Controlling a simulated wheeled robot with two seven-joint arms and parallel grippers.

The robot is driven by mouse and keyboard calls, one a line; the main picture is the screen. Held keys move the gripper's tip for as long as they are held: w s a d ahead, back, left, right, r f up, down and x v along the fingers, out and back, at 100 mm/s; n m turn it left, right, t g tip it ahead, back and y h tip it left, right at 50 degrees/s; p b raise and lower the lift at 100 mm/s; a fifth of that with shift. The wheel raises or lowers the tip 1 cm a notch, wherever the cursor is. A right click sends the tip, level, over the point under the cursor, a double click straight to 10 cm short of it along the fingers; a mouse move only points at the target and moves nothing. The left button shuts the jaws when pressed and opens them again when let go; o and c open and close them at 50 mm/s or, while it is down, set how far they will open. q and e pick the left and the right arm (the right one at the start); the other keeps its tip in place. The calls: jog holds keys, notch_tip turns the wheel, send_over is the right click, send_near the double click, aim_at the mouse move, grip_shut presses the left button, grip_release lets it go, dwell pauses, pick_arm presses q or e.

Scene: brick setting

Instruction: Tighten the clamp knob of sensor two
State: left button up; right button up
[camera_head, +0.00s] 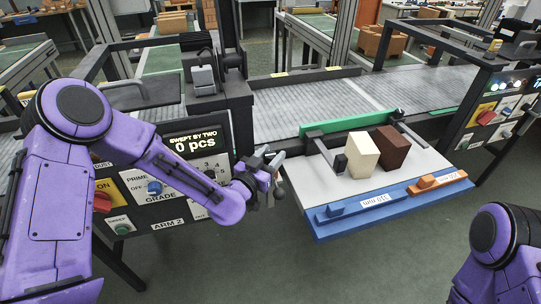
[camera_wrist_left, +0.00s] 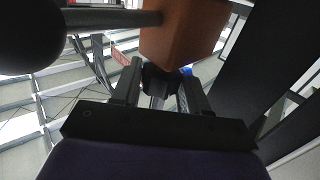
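My left gripper (camera_head: 264,182) is beside the right edge of the control panel, close to the left end of the blue-edged tray. In the left wrist view its two fingers (camera_wrist_left: 160,85) stand apart, one on each side of a dark knob-like part (camera_wrist_left: 160,80). Whether they press on it is not clear. An orange-brown block-shaped body (camera_wrist_left: 182,35) is just beyond the fingertips. A dark round end (camera_wrist_left: 28,38) on a grey rod (camera_wrist_left: 110,18) is at upper left. No sensor label is readable. My right gripper is out of view.
A cream block (camera_head: 361,155) and a dark brown block (camera_head: 391,148) stand on the white tray (camera_head: 317,190). The control panel (camera_head: 180,180) is left of the gripper. The roller conveyor (camera_head: 310,100) runs behind. Floor in front is clear.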

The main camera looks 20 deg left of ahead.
pick_arm(q)
jog(key=shift+c, duration=1.2)
jog(key=m+g+h+b, duration=0.1)
jog(key=m+h, duration=0.1)
jog(key=h, duration=0.1)
jog(key=shift+m+h, duration=0.3)
jog(key=shift+m+g+h+b, duration=0.55)
jog(key=shift+m+g+h, duration=0.45)
jog(key=shift+h, duration=0.4)
jog(key=o, duration=1)
jog(key=shift+c, duration=0.2)
jog(key=shift+r, duration=0.15)
